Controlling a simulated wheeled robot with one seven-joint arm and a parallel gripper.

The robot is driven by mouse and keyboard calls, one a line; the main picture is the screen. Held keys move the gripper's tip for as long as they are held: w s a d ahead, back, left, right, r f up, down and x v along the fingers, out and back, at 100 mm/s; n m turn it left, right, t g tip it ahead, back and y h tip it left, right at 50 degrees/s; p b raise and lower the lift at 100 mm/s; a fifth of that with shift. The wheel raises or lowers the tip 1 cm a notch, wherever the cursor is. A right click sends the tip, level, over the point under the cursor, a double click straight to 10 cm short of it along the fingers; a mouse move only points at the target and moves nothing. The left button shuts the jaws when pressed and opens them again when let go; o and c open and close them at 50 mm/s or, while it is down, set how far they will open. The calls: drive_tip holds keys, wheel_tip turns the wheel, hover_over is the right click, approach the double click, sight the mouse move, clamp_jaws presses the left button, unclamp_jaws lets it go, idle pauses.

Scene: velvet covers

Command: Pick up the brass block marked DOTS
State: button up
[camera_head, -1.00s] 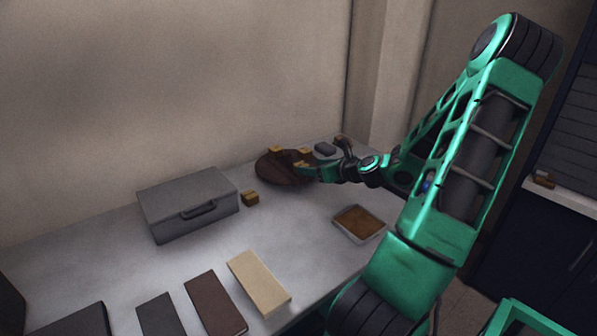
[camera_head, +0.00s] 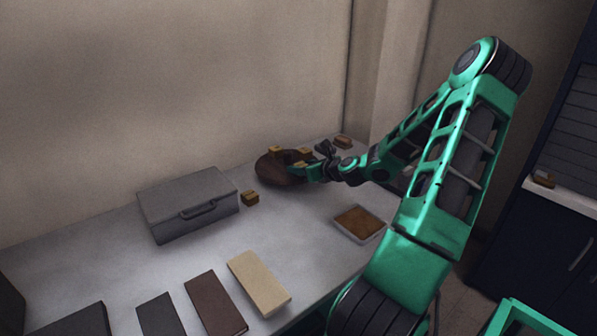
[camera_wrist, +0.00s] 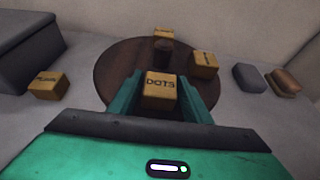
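The brass block marked DOTS (camera_wrist: 160,91) sits on the round dark brown board (camera_wrist: 108,82) in the wrist view, its lettering facing up. My gripper (camera_wrist: 160,88) is open, with one green finger on each side of the block; narrow gaps seem to show beside it. In the head view my gripper (camera_head: 303,173) is low over the right part of the board (camera_head: 268,174), and the DOTS block is hard to make out there. Two other brass blocks are at the board's far edge (camera_wrist: 163,33) and right side (camera_wrist: 204,65).
Another brass block (camera_head: 250,198) lies off the board, beside a grey case (camera_head: 188,204). A dark grey item (camera_wrist: 249,77) and a brown item (camera_wrist: 284,82) lie right of the board. A shallow tray (camera_head: 381,234) and several flat slabs lie nearer.

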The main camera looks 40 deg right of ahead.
sight(299, 165)
clamp_jaws()
drive_tip(key=shift+r, duration=0.15)
drive_tip(key=shift+r, duration=0.55)
drive_tip(key=r, duration=0.1)
drive_tip(key=a+r, duration=0.1)
drive_tip(key=r, duration=0.1)
drive_tip(key=shift+s+r, duration=0.1)
drive_tip(key=shift+r, duration=0.1)
drive_tip(key=s+a+r, duration=0.3)
drive_tip(key=a+r, duration=0.3)
drive_tip(key=a, duration=0.4)
